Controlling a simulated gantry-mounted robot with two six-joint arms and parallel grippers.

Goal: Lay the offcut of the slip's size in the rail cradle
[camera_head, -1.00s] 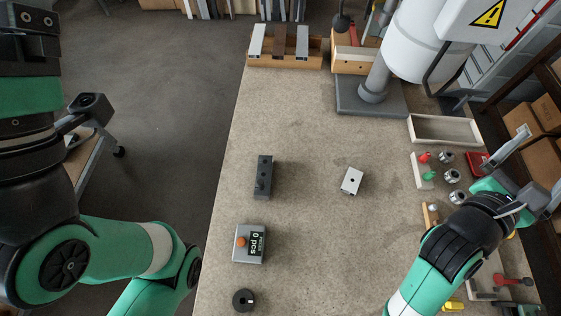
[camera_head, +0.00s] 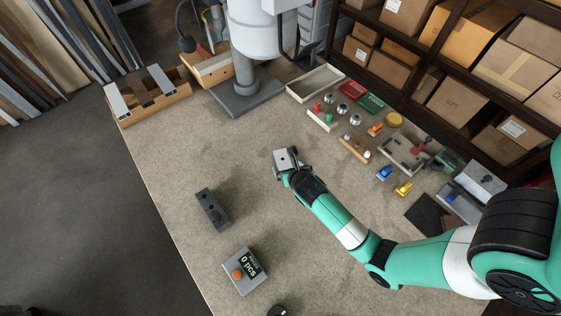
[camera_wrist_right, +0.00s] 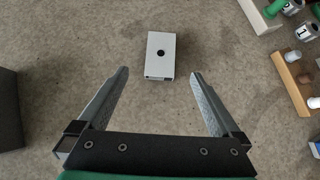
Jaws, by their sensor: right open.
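A small pale block (camera_head: 283,158) with a dark round spot on top lies on the bench. In the right wrist view, the block (camera_wrist_right: 161,50) lies just beyond my fingertips. My right gripper (camera_wrist_right: 160,74) is open and empty; it is close to the block in the head view (camera_head: 288,165). I cannot tell whether this block is the offcut. A wooden tray (camera_head: 160,114) at the back left holds pale and brown profile pieces; I cannot tell whether it is the rail cradle. No slip can be made out. My left gripper is out of view.
A dark grey block (camera_head: 212,210) and a counter box (camera_head: 244,271) reading "0 pcs" stand at the left. A grey machine base (camera_head: 248,93) stands at the back. Small parts, a white tray (camera_head: 315,83) and coloured items line the right. The bench centre is mostly clear.

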